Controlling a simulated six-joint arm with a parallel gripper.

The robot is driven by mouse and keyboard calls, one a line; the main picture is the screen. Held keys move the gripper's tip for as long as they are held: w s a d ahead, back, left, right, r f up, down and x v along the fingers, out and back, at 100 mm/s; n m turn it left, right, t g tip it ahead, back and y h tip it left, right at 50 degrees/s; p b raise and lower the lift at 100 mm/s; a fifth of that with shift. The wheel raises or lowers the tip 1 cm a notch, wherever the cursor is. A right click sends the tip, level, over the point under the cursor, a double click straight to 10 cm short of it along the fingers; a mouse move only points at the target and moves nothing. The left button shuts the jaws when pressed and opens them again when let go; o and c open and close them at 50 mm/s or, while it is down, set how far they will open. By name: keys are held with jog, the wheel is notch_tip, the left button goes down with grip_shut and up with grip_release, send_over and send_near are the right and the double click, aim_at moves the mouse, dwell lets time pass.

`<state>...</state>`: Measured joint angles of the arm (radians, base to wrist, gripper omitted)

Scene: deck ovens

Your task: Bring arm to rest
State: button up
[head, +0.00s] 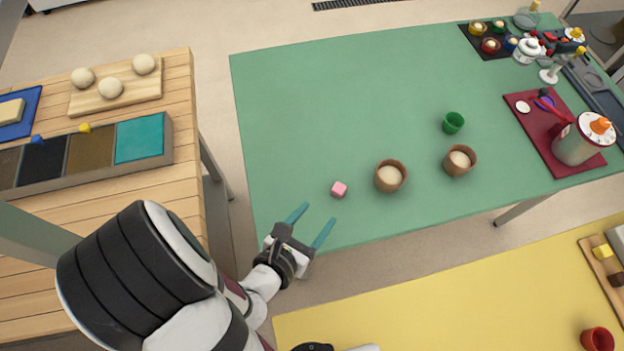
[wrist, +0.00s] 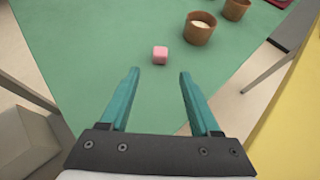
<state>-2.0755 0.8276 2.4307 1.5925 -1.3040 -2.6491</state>
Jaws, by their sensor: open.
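My gripper (head: 311,226) is open and empty, with two teal fingers spread apart. In the head view it is over the near left edge of the green table (head: 330,110). In the wrist view the fingers (wrist: 158,85) point toward a small pink cube (wrist: 160,55), with a gap between them and it. The pink cube also shows in the head view (head: 339,189), lying on the green table beyond the fingertips. My arm comes in from the lower left of the head view.
Two brown bowls with pale contents (head: 390,177) (head: 459,161) and a green cup (head: 453,123) stand right of the cube. A wooden table (head: 190,85) with a compartment box (head: 172,140) is at left. A yellow table (head: 440,300) is at front right. The green table's middle is clear.

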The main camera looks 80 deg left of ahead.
jog(key=shift+s+d+r, duration=0.35)
jog(key=shift+s+d, duration=0.05)
jog(key=shift+d, duration=0.05)
